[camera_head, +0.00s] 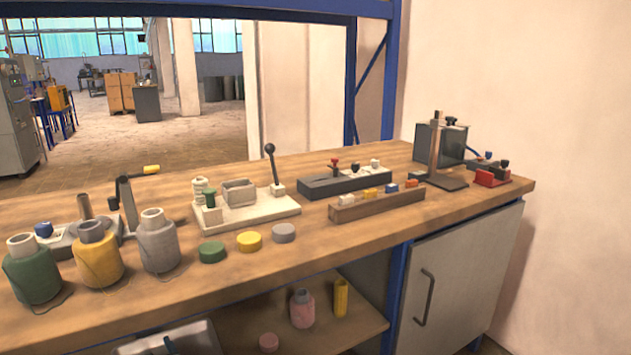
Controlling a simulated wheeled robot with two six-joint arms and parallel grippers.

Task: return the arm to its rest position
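Neither of my arms nor grippers shows in the head view. I see a wooden workbench (300,235) running from the left edge to the right. On its right end is a grey box-shaped chamber (441,143) with a dark knob on top. A stand with an upright post (435,150) on a dark base is in front of the chamber. A small red device (491,178) sits to the right of the stand.
Flat lids (249,241), a white lever fixture (245,205) and a wooden rack (377,204) occupy the middle. A shelf (330,320) lies below. The front edge strip is clear.

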